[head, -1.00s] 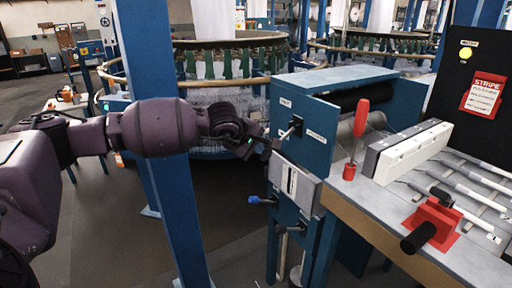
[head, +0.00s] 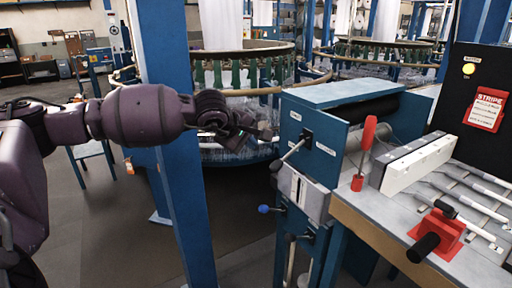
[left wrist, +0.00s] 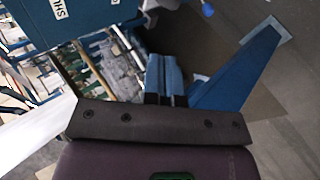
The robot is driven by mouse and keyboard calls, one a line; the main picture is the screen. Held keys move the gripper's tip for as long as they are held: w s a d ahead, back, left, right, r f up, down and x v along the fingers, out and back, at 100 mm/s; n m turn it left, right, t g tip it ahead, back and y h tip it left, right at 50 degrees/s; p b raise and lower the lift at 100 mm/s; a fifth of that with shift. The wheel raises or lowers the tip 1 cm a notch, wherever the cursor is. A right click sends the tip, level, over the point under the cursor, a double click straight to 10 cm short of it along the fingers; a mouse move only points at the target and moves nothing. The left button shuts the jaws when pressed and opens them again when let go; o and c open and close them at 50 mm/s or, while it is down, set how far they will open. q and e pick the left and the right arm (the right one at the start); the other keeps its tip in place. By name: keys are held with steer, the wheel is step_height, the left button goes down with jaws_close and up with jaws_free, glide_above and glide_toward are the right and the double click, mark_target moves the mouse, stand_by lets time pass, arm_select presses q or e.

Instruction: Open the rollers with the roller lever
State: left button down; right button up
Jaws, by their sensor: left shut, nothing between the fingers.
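The roller lever (head: 292,150) is on the blue machine housing (head: 325,152), at its left face. Its dark mount sits between two small white labels, and its handle slants down to the left. My left gripper (head: 258,131) is shut and empty, left of the lever and apart from it. In the left wrist view, the blue housing (left wrist: 75,22) with a partly cut-off label shows at upper left; the lever cannot be made out there. My right gripper is not in view.
Below the lever are a grey slotted plate (head: 302,192) and a blue-knobbed handle (head: 264,209). A red upright handle (head: 369,135) and a red clamp with black grip (head: 436,235) stand on the bench at right. A blue post (head: 187,190) stands near my left arm.

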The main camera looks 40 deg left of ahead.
arm_select(q)
steer(key=v, duration=0.3)
steer(key=shift+s, duration=0.3)
stand_by(0.4)
